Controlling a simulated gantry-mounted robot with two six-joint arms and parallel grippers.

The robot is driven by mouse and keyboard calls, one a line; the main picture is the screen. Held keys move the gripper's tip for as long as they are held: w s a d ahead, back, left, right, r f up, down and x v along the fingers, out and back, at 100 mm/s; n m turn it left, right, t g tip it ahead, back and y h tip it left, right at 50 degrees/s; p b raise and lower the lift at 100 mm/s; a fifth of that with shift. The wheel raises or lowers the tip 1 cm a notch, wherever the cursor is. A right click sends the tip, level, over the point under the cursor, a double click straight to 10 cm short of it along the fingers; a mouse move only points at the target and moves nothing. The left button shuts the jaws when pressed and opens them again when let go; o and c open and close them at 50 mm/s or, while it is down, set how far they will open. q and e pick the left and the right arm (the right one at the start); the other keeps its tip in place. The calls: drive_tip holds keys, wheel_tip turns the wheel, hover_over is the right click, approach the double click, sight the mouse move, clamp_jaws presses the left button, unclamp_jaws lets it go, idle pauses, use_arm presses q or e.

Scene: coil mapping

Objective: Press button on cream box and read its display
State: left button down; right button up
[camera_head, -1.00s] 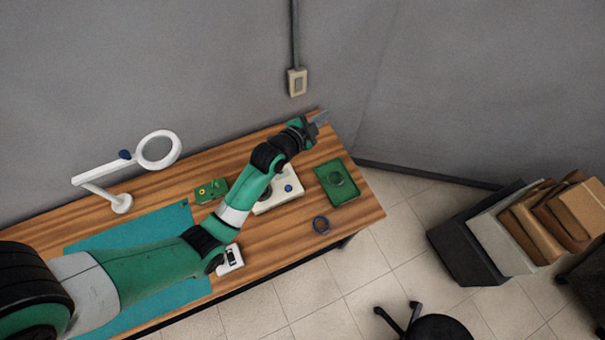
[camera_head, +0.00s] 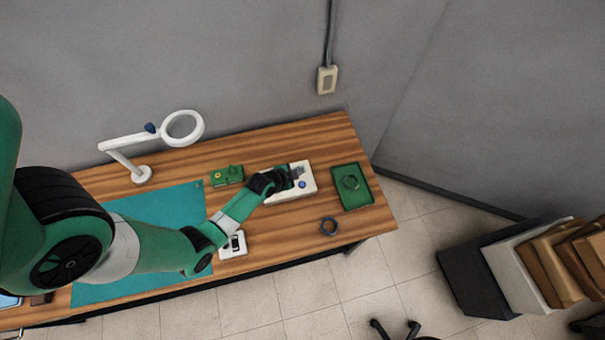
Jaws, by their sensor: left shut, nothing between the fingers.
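The cream box (camera_head: 308,182) lies on the wooden table, right of the middle. A blue round button (camera_head: 302,184) shows on its top. My left gripper (camera_head: 300,172) is shut and empty. Its fingertips are over the cream box, just beyond the blue button in the picture; I cannot tell whether they touch the box. My gripper and wrist hide the left part of the box, and no readable display shows. My right gripper is not in view.
A green tray (camera_head: 366,200) holding a dark ring stands right of the box. A teal mat (camera_head: 150,206) lies left.

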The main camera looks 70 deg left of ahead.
sight(302, 185)
use_arm(q)
drive_tip(key=shift+f, duration=0.1)
wheel_tip(302, 185, down, 9)
drive_tip(key=b, duration=0.8)
drive_tip(key=shift+r, duration=0.2)
idle(1.4)
drive_tip(key=shift+f+b, duration=0.4)
drive_tip(key=shift+b, duration=0.1)
drive_tip(key=shift+f+b, duration=0.4)
idle(0.4)
drive_tip(key=shift+r+p, duration=0.8)
drive_tip(key=shift+r, duration=0.05)
